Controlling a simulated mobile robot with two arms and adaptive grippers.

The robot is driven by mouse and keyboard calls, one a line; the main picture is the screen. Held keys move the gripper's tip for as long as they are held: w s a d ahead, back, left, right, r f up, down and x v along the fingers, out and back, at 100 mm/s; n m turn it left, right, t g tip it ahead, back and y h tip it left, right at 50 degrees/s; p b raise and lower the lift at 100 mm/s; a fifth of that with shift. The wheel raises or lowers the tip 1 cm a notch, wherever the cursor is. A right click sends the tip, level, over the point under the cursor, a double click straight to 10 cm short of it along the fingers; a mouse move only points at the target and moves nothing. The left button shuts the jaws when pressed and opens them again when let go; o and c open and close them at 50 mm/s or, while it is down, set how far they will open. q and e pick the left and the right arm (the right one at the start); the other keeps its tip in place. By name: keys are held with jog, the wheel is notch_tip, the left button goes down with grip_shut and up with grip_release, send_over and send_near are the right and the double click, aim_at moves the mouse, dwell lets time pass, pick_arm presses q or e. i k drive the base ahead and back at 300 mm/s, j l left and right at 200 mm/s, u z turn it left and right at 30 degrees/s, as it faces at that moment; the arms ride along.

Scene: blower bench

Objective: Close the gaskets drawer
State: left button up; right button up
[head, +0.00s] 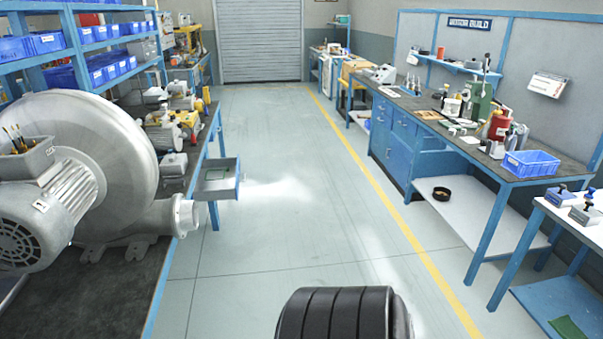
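A grey metal drawer (217,188) sticks out into the aisle from the right side of the left bench (193,178). It is pulled open, and something dark green lies inside it. I cannot read a label on it, so I cannot tell for sure that it is the gaskets drawer. Blue drawers (404,127) under the right bench look shut. Neither of my grippers is in view.
A big grey blower (95,140) with its motor stands on the near left bench. The right bench (470,140) holds bottles and a blue bin (531,163). The floor (290,200) between the benches is clear, with a yellow line (385,180).

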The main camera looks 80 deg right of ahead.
aim_at(227, 188)
jog(key=l+z, duration=0.25)
jog(key=z, duration=0.15)
jog(key=i+l+z, duration=0.1)
jog(key=l+z, duration=0.25)
jog(key=i+l+z, duration=0.1)
jog(key=z, duration=0.3)
jog(key=i+l+z, duration=0.1)
jog(key=l+z, duration=0.3)
jog(key=i+l+z, duration=0.2)
jog(key=i+l, duration=0.45)
jog(key=i+u, duration=0.15)
jog(key=u, duration=0.15)
jog(key=i+u, duration=0.1)
jog(key=u, duration=0.25)
